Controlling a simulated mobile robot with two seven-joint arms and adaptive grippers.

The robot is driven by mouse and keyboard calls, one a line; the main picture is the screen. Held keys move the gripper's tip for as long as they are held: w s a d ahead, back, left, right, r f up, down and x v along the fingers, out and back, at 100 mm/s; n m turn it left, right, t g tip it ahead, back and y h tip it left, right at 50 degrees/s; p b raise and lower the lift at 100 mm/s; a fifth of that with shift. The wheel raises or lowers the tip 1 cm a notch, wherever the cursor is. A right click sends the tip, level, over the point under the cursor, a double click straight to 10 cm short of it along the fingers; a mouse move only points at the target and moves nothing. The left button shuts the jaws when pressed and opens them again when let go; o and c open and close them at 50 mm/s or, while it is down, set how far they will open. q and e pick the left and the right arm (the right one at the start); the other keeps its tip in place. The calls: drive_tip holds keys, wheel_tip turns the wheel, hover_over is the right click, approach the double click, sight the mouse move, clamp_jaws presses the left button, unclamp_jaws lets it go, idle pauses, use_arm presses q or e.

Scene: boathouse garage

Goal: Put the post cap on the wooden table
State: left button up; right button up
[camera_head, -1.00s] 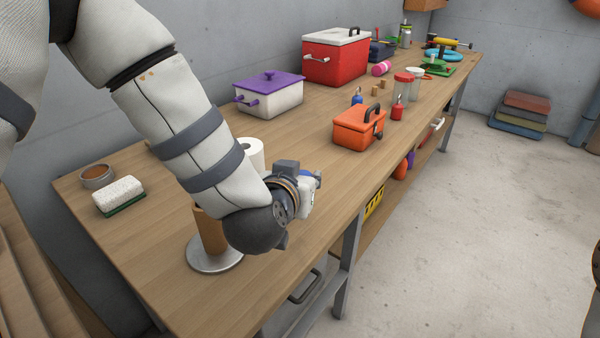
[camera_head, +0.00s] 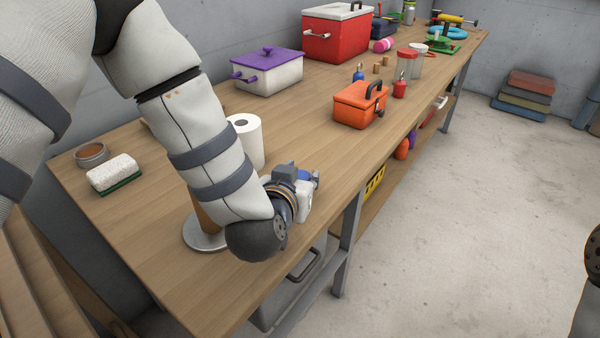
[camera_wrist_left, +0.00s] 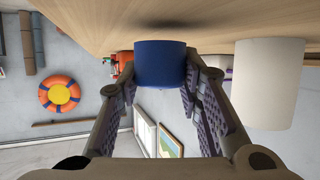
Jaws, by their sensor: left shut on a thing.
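My left gripper (camera_head: 312,184) is over the front part of the wooden table (camera_head: 330,165), to the right of the paper roll. In the left wrist view its fingers (camera_wrist_left: 160,85) are shut on a blue cylindrical thing (camera_wrist_left: 160,63), which looks like the post cap. The table top (camera_wrist_left: 90,22) fills the upper part of that view, with a dark shadow close to the blue thing. I cannot tell whether the blue thing touches the table. In the head view it is mostly hidden by the wrist. My right gripper is not in view.
A white paper roll (camera_head: 248,142) stands close by on the table. A round metal base (camera_head: 203,236) with a wooden post is partly behind my arm. An orange toolbox (camera_head: 358,107), purple-lidded box (camera_head: 266,75) and sponge (camera_head: 113,172) stand around. Bare table lies between roll and toolbox.

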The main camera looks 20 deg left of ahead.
use_arm(q)
drive_tip(key=shift+f, duration=0.45)
drive_tip(key=shift+f, duration=0.1)
drive_tip(key=o, duration=1)
drive_tip(key=v, duration=0.7)
drive_tip(key=shift+s, duration=0.2)
clamp_jaws()
idle(0.5)
